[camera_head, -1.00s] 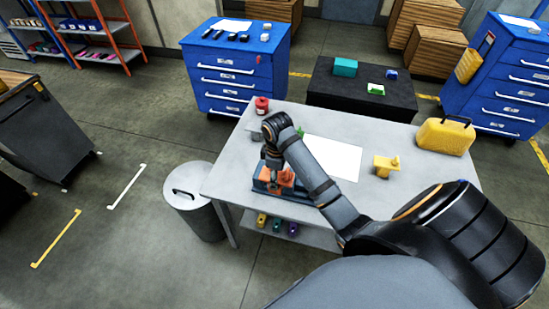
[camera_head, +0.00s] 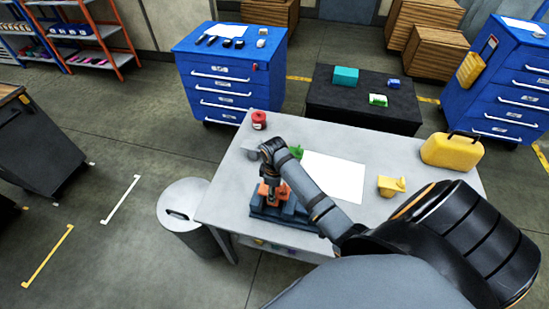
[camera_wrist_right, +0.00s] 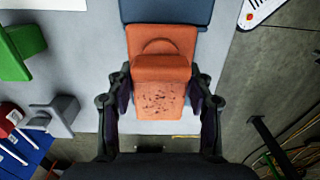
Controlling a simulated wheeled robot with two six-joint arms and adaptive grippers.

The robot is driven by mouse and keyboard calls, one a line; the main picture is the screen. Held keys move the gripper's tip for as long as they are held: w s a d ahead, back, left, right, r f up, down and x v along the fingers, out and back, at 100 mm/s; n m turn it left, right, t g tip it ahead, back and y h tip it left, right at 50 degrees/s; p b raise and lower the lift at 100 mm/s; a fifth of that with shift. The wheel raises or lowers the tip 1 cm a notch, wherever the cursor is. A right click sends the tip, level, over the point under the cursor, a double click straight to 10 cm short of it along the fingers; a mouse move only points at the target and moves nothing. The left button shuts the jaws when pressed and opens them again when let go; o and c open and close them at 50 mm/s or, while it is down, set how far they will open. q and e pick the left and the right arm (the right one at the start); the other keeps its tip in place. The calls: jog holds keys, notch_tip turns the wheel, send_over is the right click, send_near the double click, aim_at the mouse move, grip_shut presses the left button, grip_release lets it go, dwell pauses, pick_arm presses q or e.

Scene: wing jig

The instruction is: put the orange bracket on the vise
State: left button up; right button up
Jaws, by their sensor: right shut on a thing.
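The orange bracket (camera_head: 268,193) is at the left part of the blue-grey vise (camera_head: 290,212), near the table's front left. My right gripper (camera_head: 268,182) reaches down onto it from above. In the right wrist view the bracket (camera_wrist_right: 160,92) sits between the two fingers of my right gripper (camera_wrist_right: 160,78), which are shut on its sides. A blue part of the vise (camera_wrist_right: 168,10) shows just beyond the bracket. I cannot tell whether the bracket touches the vise. My left gripper is not in view.
The grey table (camera_head: 228,195) also holds a red can (camera_head: 259,120), a green piece (camera_head: 296,152), a white sheet (camera_head: 334,178), a yellow part (camera_head: 391,187) and a yellow case (camera_head: 450,149). A trash bin (camera_head: 184,208) stands left of the table.

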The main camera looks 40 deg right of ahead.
jog(key=shift+s+a+f, duration=0.1)
jog(key=shift+f, duration=0.45)
jog(key=shift+s+a+f, duration=0.1)
jog(key=shift+f, duration=0.75)
jog(key=o, duration=1.5)
jog(key=shift+c, duration=0.2)
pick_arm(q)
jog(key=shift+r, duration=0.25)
